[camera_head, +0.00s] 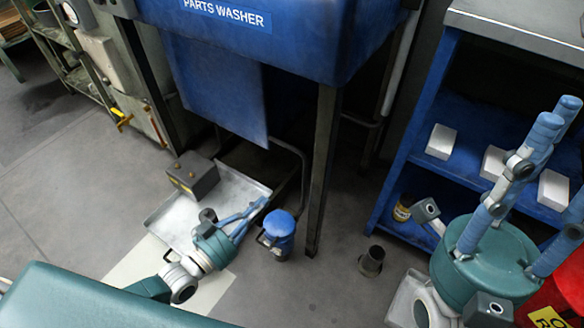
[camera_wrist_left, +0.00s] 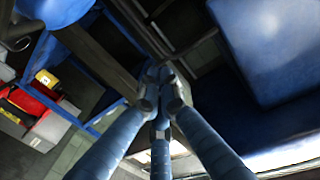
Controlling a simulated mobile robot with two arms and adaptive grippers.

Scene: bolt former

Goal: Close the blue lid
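A small blue canister (camera_head: 278,241) with a domed blue top (camera_head: 279,222) stands on the floor below the parts washer. I cannot tell whether this top is the blue lid or how it sits. My left gripper (camera_head: 262,202) is low beside the canister, on its left, with blue fingers pointing up and right. In the left wrist view its fingers (camera_wrist_left: 158,72) come together at the tips, with nothing seen between them. A rounded blue thing (camera_wrist_left: 50,10) fills that view's top left corner. My right gripper (camera_head: 565,105) is at the right edge; its fingers are partly cut off.
The blue parts washer (camera_head: 300,40) stands above, with a blue panel (camera_head: 215,90) hanging down and a dark leg (camera_head: 323,170). A metal tray (camera_head: 165,215) with a dark box (camera_head: 192,176) lies left. A blue shelf (camera_head: 400,165) with white boxes stands right. A dark cup (camera_head: 371,262) is on the floor.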

